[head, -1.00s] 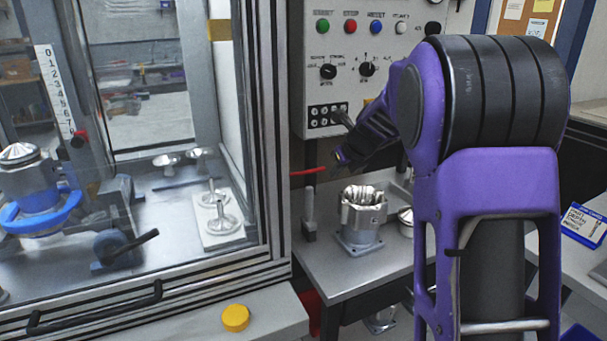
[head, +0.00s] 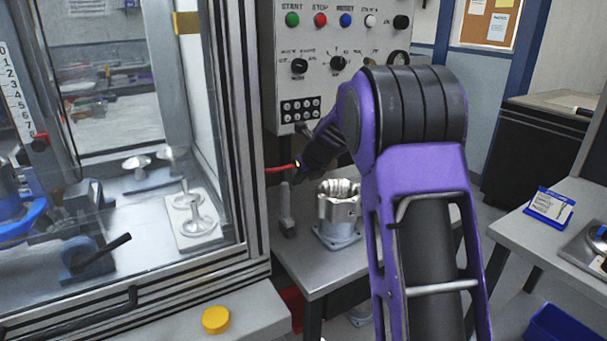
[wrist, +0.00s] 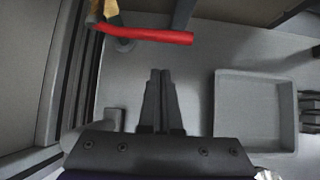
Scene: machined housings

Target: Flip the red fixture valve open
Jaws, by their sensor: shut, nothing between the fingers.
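The red valve lever (head: 279,169) sticks out to the right, about level, beside the machine's corner post. In the wrist view the red lever (wrist: 150,35) crosses the top left, with a brass-coloured body (wrist: 110,8) at its left end. My gripper (head: 299,168) is close to the lever's free right end in the head view; its fingers are small and dark there. In the wrist view my gripper (wrist: 160,73) is shut and empty, its tips pointing at the lever with a gap seen between them. Whether they touch in depth I cannot tell.
A machined housing (head: 340,212) stands on the metal bench (head: 340,262) below my gripper. A grey post (head: 287,210) stands under the lever. The control panel (head: 335,25) is behind, the glazed machine at left. A square grey tray (wrist: 257,110) lies at right in the wrist view.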

